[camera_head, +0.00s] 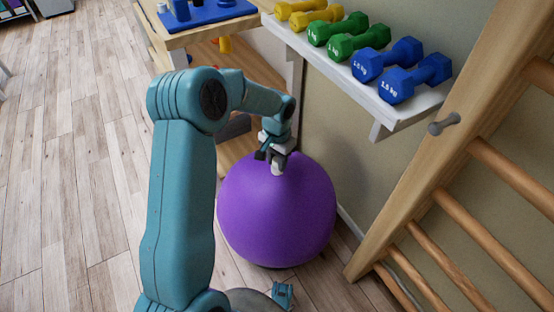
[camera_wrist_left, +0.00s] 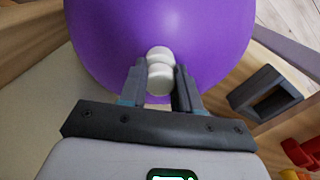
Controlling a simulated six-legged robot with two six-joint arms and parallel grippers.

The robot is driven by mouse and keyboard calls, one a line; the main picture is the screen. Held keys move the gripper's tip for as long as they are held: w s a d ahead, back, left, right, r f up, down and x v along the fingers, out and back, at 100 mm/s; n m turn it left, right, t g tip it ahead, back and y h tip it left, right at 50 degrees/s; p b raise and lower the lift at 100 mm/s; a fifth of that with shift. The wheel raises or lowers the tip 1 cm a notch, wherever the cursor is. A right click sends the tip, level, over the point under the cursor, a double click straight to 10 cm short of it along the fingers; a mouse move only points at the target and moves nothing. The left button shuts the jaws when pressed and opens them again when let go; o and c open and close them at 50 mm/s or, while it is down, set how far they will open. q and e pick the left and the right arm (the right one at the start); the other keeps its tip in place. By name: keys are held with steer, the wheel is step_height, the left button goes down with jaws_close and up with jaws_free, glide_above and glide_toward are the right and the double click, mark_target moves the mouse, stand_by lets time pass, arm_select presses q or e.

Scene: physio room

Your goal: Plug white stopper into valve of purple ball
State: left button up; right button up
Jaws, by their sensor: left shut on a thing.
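The purple ball (camera_head: 275,215) rests on the wood floor below the shelf, and its surface also fills the top of the left wrist view (camera_wrist_left: 160,20). My left gripper (camera_head: 276,160) is at the ball's upper side, shut on the white stopper (camera_head: 277,169). In the left wrist view the stopper (camera_wrist_left: 160,72) sits between the two dark fingers, its rounded end toward the ball. The stopper meets the ball's outline, but I cannot tell whether it touches or is seated. The valve is not visible. My right gripper is not in view.
A white shelf (camera_head: 352,75) with yellow, green and blue dumbbells (camera_head: 388,58) stands above and right of the ball. Wooden wall bars (camera_head: 510,175) are at the right. A wooden table (camera_head: 190,38) stands behind. The floor at left is clear.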

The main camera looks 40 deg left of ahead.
arm_select(q)
steer(key=shift+s+d+f, duration=0.1)
steer(key=shift+s+f, duration=0.1)
steer(key=shift+f, duration=0.4)
steer(key=o, duration=1.1)
steer(key=shift+o, duration=0.4)
steer(key=shift+d, duration=0.1)
steer(key=shift+r, duration=0.1)
steer(key=shift+w+r+p, duration=0.2)
steer(key=shift+r+p, duration=0.65)
steer(key=shift+r, duration=0.1)
steer(key=shift+a+r+p, duration=0.2)
steer(key=shift+r+p, duration=1.65)
steer(key=shift+r, duration=0.75)
